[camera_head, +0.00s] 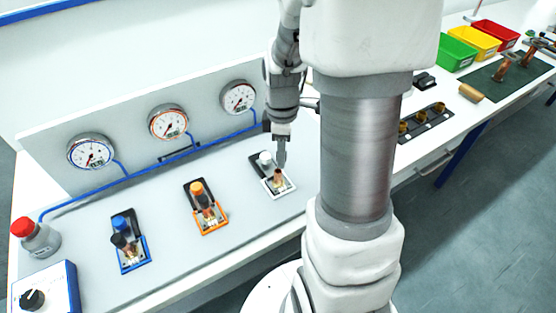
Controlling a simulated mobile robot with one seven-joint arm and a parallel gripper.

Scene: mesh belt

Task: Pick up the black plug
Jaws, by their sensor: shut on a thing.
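A black plug (119,240) stands on the blue-framed base (133,262) at the left of the bench, beside a blue cap (119,222). My gripper (281,161) is far to the right of it, pointing down over the white-framed base (284,190). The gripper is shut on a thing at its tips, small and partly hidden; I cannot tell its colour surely. A brown-topped plug (277,175) shows just below the tips on that base, with a white cap (265,158) to its left.
An orange-framed base (211,228) with an orange cap (197,188) stands between the other two. A gauge panel with blue piping runs behind. A bottle with a red cap (22,227) stands far left. Coloured bins (455,54) stand far right. My arm hides the bench's middle.

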